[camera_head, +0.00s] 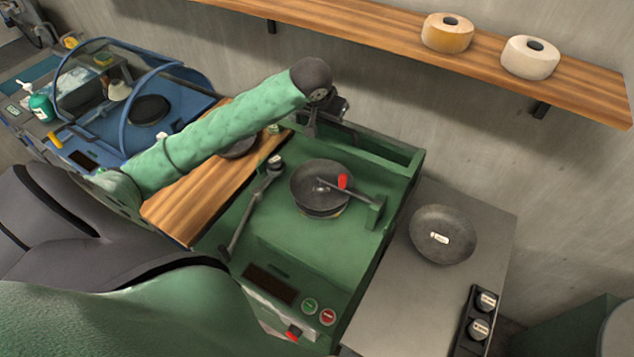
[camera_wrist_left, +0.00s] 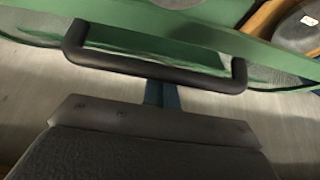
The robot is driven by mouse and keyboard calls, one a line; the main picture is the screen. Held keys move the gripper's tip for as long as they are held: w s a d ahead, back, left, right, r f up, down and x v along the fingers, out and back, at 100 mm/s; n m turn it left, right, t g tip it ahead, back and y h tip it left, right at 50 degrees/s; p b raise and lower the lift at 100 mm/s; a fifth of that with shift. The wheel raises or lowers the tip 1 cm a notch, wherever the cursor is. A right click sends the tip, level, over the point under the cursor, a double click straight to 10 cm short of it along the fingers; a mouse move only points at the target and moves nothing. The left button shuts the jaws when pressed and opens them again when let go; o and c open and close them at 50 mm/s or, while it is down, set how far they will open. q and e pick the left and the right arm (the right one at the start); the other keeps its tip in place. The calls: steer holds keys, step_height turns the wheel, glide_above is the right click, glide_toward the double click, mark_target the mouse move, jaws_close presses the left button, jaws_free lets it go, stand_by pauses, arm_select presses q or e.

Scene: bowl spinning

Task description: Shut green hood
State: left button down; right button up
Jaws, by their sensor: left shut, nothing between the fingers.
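The green machine (camera_head: 265,238) stands in the middle of the head view, with a dark bowl (camera_head: 306,200) on its top. A green raised frame (camera_head: 395,152), apparently part of the green hood, runs along its back edge; most of the hood is hidden or out of view. In the left wrist view, a dark bar handle (camera_wrist_left: 155,69) is fixed to the green hood edge (camera_wrist_left: 190,28), close in front of my gripper. My left gripper (camera_head: 311,130) is over the back of the machine; its bluish fingers (camera_wrist_left: 162,94) are shut and empty. My right gripper is not in view.
A blue machine (camera_head: 145,135) with a clear hood (camera_head: 85,75) stands at left. A wooden board (camera_head: 195,205) lies between the machines. A grey cabinet (camera_head: 400,295) at right bears a dark bowl (camera_head: 420,225). A wall shelf (camera_head: 350,18) with two rolls is above.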

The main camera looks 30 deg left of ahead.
arm_select(q)
steer(key=shift+s+d, duration=0.15)
steer(key=shift+s, duration=1.15)
steer(key=shift+s+d, duration=0.1)
steer(key=shift+s, duration=1.15)
steer(key=s+f, duration=0.2)
steer(key=s, duration=0.6)
steer(key=shift+d, duration=0.2)
steer(key=s, duration=0.1)
steer(key=s+f, duration=0.1)
steer(key=s, duration=0.2)
steer(key=shift+d+f, duration=0.1)
steer(key=shift+f, duration=0.45)
